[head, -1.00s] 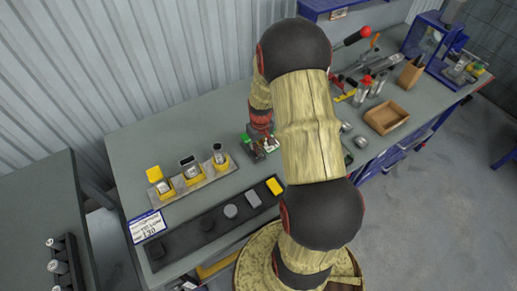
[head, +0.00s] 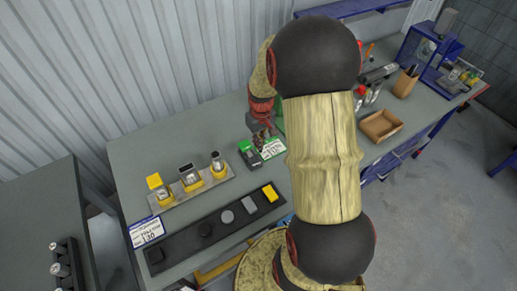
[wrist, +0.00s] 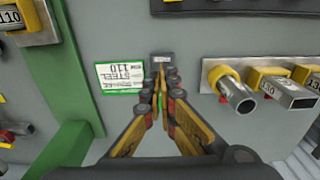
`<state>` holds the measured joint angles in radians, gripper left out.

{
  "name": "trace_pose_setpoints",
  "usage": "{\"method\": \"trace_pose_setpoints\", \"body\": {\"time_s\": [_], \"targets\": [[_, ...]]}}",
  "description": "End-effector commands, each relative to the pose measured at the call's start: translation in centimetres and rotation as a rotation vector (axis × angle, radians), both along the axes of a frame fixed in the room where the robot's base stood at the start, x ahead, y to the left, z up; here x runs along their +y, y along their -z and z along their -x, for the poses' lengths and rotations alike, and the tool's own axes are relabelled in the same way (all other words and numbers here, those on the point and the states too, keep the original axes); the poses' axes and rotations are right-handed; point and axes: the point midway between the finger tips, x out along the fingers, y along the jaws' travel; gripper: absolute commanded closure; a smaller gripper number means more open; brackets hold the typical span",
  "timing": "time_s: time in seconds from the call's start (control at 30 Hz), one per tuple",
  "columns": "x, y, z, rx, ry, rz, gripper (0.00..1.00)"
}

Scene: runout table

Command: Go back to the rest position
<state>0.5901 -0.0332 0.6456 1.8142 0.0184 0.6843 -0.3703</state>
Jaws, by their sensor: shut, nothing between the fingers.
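My gripper (head: 262,138) is shut and empty, pointing down over the grey table (head: 130,160). In the wrist view its fingertips (wrist: 160,72) are together, in line with a small dark block with a green part. That block (head: 250,154) lies just below the gripper in the head view. A green-edged card reading "STEEL 110" (wrist: 120,77) lies beside it, and also shows in the head view (head: 272,149). I cannot tell the exact height of the fingers above the table. My arm hides part of the table.
A rail with yellow holders and metal pieces (head: 178,198) stands left of the gripper. A black strip with several blocks (head: 184,244) lies nearer. A wooden tray (head: 381,124) and tools are at the right. A green post (wrist: 70,150) stands close in the wrist view.

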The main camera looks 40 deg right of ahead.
Motion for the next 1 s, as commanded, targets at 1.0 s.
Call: {"method": "trace_pose_setpoints", "body": {"time_s": [1.0], "targets": [[1.7, -0.3, 2.7, 0.06, 0.1, -0.038, 1.0]]}}
